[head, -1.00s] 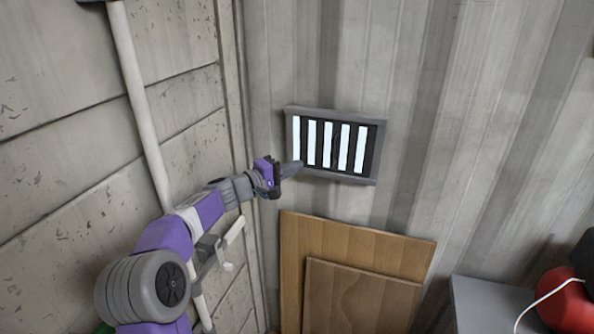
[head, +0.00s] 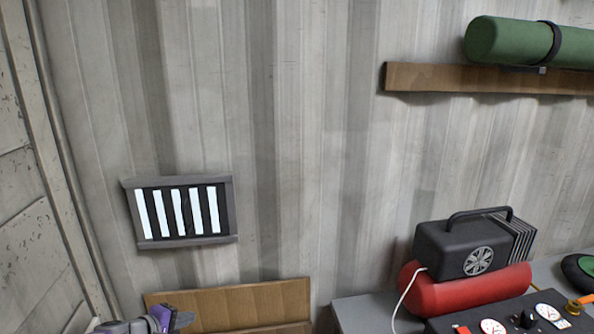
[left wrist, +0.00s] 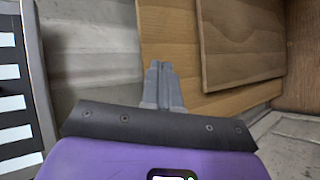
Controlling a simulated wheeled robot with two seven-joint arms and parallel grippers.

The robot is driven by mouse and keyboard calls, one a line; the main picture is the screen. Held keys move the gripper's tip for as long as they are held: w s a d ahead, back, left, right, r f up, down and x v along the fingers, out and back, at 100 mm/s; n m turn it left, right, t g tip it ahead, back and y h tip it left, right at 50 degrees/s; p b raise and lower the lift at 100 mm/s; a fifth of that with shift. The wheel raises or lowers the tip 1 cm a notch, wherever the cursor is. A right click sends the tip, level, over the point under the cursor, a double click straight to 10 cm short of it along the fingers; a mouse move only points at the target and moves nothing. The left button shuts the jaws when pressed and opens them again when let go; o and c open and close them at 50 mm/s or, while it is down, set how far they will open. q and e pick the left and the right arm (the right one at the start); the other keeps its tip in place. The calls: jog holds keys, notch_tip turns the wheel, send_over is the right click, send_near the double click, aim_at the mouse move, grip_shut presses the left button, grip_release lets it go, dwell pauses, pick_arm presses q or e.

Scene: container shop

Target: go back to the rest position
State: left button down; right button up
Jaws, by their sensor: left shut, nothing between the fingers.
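My left gripper (head: 181,320) shows at the bottom edge of the head view, with only its purple and grey end in the picture. In the left wrist view the left gripper (left wrist: 160,84) has its two grey fingers together, shut and empty. It is in front of the leaning wooden boards (left wrist: 235,45). The boards also show at the bottom of the head view (head: 240,303), just behind the gripper. The white-barred vent (head: 182,212) is on the wall above the gripper. My right gripper is not in view.
A grey bench (head: 355,314) at the lower right holds a black and red compressor (head: 460,250) and a dark panel with gauges (head: 520,315). A wooden shelf (head: 450,78) above holds a green roll (head: 510,42). The wall between vent and shelf is bare.

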pick_arm(q)
jog(key=s+d+f+m+g, duration=0.1)
jog(key=s+d+f+g, duration=0.2)
jog(key=f, duration=0.4)
jog(key=s+d+f+m+g+y, duration=0.1)
jog(key=s+d+f, duration=0.3)
jog(key=s+f, duration=0.3)
jog(key=s+d+f+m+g, duration=0.1)
jog(key=s+d+f+g, duration=0.2)
jog(key=f, duration=0.5)
jog(key=s+d+f+m+g, duration=0.1)
jog(key=s+d+f+m, duration=0.2)
jog(key=s, duration=0.7)
jog(key=s+d+f+m+g, duration=0.1)
jog(key=s+d+f+m, duration=0.3)
jog(key=s+d+f, duration=0.2)
jog(key=s+d, duration=0.2)
jog(key=s, duration=0.2)
jog(key=shift+g+y, duration=0.3)
jog(key=shift+g, duration=0.1)
